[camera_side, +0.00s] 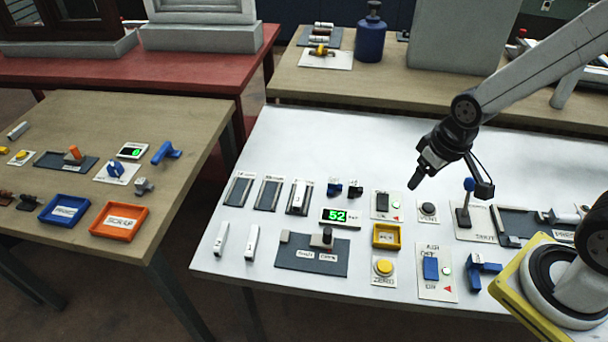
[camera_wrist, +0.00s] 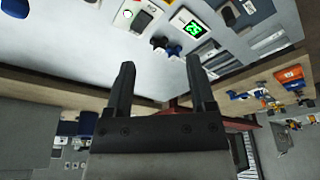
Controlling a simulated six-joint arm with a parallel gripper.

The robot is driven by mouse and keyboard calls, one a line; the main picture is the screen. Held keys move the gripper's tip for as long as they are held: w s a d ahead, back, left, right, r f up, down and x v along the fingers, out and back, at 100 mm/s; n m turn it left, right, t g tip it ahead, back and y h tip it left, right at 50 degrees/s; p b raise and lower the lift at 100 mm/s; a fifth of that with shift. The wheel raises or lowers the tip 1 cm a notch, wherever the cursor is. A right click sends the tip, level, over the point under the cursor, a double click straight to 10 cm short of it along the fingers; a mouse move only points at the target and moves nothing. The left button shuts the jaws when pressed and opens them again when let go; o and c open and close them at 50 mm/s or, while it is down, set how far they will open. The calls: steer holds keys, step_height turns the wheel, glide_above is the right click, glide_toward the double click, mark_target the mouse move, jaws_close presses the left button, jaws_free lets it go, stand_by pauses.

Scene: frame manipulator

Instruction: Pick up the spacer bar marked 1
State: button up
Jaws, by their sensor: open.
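Two pale spacer bars lie side by side at the white table's front left in the side view, a left bar (camera_side: 221,239) and a right bar (camera_side: 252,243). A third pale bar (camera_side: 300,194) sits in the rightmost of three dark slotted holders. Markings on the bars are too small to read, so I cannot tell which is marked 1. My gripper (camera_side: 416,182) is above the table, to the right of all three bars and apart from them. In the wrist view its two dark fingers (camera_wrist: 160,75) are apart with nothing between them.
A yellow tray (camera_side: 387,236), a dark panel with a black knob (camera_side: 327,238) and a blue-topped lever (camera_side: 467,190) stand nearby. The white table's back left (camera_side: 310,140) is clear.

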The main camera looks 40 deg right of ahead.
steer(key=m+g, duration=0.3)
steer(key=m, duration=0.5)
glide_above(252, 239)
steer(key=f, duration=1.2)
steer(key=shift+d+f, duration=0.1)
steer(key=shift+d, duration=0.25)
steer(key=shift+a+f, duration=0.25)
steer(key=shift+a, duration=0.15)
steer(key=shift+f, duration=0.1)
steer(key=shift+f, duration=1.2)
steer(key=shift+f, duration=0.1)
